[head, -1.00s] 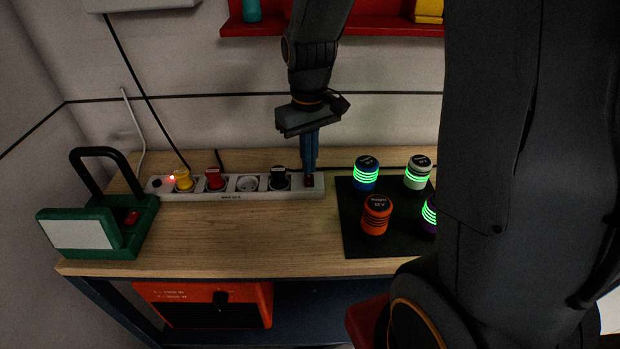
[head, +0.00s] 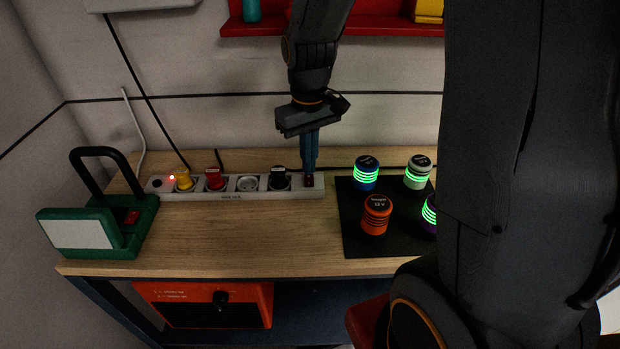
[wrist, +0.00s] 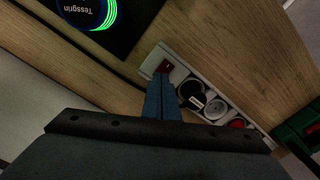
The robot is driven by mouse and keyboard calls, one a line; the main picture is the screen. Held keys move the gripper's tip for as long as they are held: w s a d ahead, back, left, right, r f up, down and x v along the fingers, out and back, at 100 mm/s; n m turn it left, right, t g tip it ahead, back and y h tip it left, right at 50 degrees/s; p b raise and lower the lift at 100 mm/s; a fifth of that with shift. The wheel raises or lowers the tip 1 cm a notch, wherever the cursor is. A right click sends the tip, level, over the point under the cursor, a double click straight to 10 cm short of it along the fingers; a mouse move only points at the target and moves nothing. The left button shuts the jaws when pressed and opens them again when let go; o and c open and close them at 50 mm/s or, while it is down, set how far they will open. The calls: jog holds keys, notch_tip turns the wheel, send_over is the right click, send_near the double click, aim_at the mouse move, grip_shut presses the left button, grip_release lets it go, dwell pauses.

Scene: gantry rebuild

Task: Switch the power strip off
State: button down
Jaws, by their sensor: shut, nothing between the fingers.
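The white power strip (head: 235,194) lies along the back of the wooden workbench. Yellow, red and black plugs sit in its sockets, and one socket is empty. A small red light glows at its left end. Its dark red switch (head: 309,181) is at the right end; it also shows in the wrist view (wrist: 165,67). My gripper (head: 309,172) is shut and empty, pointing down with blue fingertips at the switch. In the wrist view the fingertips (wrist: 161,78) overlap the switch's near edge; I cannot tell whether they touch or press it.
A green work lamp (head: 90,232) stands at the left of the bench. A black mat (head: 355,225) on the right carries several glowing cylinders, close to the strip's right end. The bench front (head: 230,240) is clear. A red shelf (head: 385,30) hangs above.

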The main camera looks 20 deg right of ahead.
aim_at(310, 178)
jog(key=shift+f+b, duration=0.35)
jog(key=shift+f, duration=0.35)
dwell(0.4)
notch_tip(310, 178, up, 7)
jog(key=p, duration=0.6)
dwell(0.4)
dwell(0.3)
jog(key=shift+s+f, duration=0.25)
jog(key=shift+s, duration=0.05)
jog(key=s+f+b, duration=0.1)
jog(key=s+b, duration=0.1)
jog(key=s+f+m+t+b, duration=0.1)
jog(key=s+f+b, duration=0.1)
jog(key=s, duration=0.1)
jog(key=s+f+m+b, duration=0.1)
jog(key=s+f+b, duration=0.1)
jog(key=s, duration=0.1)
jog(key=shift+s+f, duration=0.1)
jog(key=shift+f, duration=0.05)
jog(key=shift+s, duration=0.3)
